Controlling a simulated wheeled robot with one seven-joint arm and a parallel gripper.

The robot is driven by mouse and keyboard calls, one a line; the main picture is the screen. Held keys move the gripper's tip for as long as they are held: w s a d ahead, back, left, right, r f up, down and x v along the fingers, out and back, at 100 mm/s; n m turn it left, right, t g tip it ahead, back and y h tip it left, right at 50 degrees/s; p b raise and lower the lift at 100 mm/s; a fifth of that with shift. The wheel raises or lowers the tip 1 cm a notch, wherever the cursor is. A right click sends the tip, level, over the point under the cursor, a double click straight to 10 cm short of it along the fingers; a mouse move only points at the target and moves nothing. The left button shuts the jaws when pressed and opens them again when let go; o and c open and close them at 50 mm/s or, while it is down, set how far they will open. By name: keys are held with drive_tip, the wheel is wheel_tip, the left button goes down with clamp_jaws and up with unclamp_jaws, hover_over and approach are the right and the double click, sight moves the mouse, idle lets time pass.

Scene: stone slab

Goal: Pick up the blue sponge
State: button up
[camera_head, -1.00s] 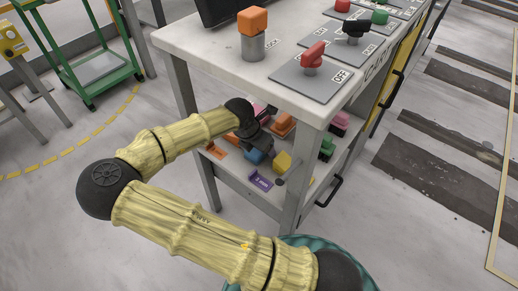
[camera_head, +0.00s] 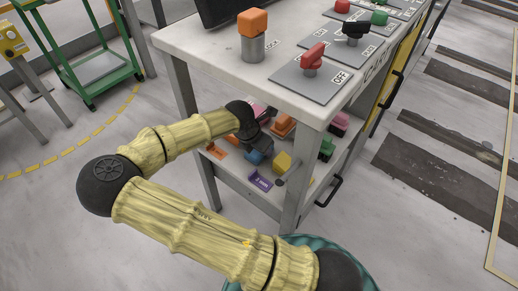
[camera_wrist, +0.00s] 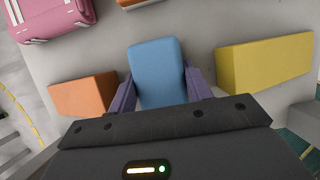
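The blue sponge (camera_wrist: 158,70) lies between the two purplish fingers of my gripper (camera_wrist: 160,85) in the wrist view, with its lower end hidden behind the gripper body. One finger is on each side, very close to the sponge's edges; whether they press on it I cannot tell. In the head view the sponge (camera_head: 255,157) shows as a small blue patch on the lower shelf, just under my dark gripper (camera_head: 257,142), which reaches in from the left.
In the wrist view an orange block (camera_wrist: 85,95) lies left of the sponge, a yellow block (camera_wrist: 264,62) right, and a pink object (camera_wrist: 55,18) at upper left. The table top (camera_head: 205,45) overhangs the shelf; its front leg (camera_head: 300,180) stands right of my gripper.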

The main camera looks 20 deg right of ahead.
drive_tip(key=c, duration=0.3)
drive_tip(key=shift+r, duration=0.1)
